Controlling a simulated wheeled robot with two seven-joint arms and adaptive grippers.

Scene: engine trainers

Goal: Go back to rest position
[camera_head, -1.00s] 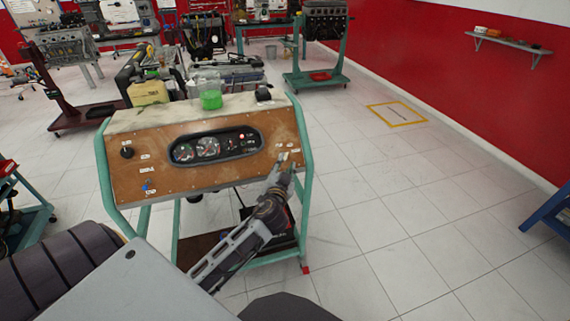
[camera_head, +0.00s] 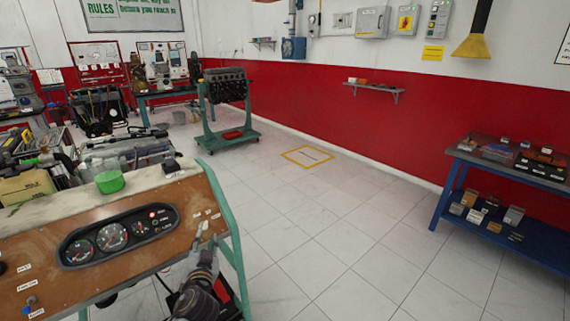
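My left gripper (camera_head: 206,240) is in front of the right end of the brown instrument panel (camera_head: 130,257), near its small labels. Its fingers are small and partly blend with the panel, so I cannot tell whether they are open or shut, or whether they touch the panel. The dark forearm comes up from the bottom edge below it. The panel carries a black gauge cluster (camera_head: 119,236) with a red light and belongs to an engine trainer with a green frame (camera_head: 228,225). My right gripper is not in view.
A green cup (camera_head: 109,182) stands on the trainer's top. A blue workbench (camera_head: 513,172) with boxes is at the right. An engine on a green stand (camera_head: 228,137) is at the back. A yellow floor marking (camera_head: 307,157) lies on the open tiled floor.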

